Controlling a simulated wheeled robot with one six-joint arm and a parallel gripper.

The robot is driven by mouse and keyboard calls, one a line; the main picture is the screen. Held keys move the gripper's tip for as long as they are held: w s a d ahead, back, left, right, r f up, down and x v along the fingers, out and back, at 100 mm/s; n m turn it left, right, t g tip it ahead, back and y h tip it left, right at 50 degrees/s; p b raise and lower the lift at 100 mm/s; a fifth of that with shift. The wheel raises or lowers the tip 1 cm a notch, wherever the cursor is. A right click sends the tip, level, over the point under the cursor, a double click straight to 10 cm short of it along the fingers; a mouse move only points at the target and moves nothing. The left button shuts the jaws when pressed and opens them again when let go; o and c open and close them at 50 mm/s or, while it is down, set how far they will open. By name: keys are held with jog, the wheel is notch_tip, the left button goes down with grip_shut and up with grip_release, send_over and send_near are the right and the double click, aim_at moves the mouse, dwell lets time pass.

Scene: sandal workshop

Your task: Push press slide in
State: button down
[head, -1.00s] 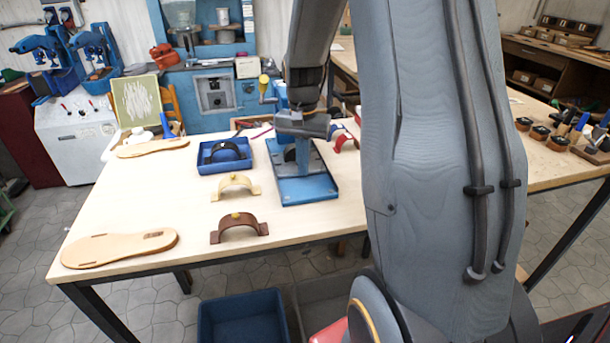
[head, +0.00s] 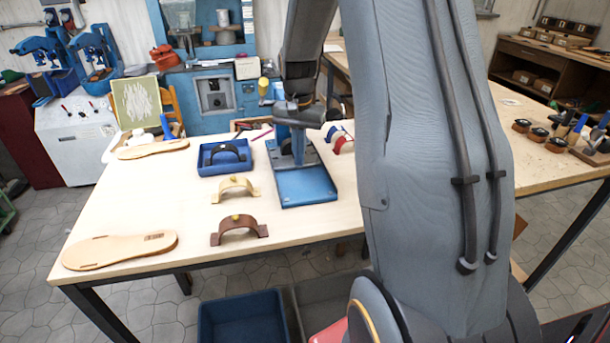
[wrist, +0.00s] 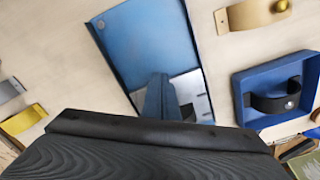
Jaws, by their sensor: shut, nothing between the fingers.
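My gripper (head: 299,114) is shut and empty, at the upper part of the press, over the back of the base. In the wrist view my dark gripper (wrist: 150,128) covers the lower edge and hides part of the press. I cannot tell whether it touches the press.
A blue tray (head: 203,169) holding a black strap stands left of the press. A tan strap (head: 235,187), a brown strap (head: 239,229) and two soles lie left. A red and blue strap piece (head: 340,142) lies behind right.

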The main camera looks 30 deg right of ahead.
jog(key=r+p, duration=0.1)
jog(key=r, duration=0.1)
jog(key=r+p, duration=0.1)
jog(key=r, duration=0.1)
jog(key=r+p, duration=0.1)
jog(key=p, duration=0.1)
jog(key=shift+s+a+r, duration=0.1)
jog(key=shift+s+r, duration=0.15)
jog(key=shift+r, duration=0.15)
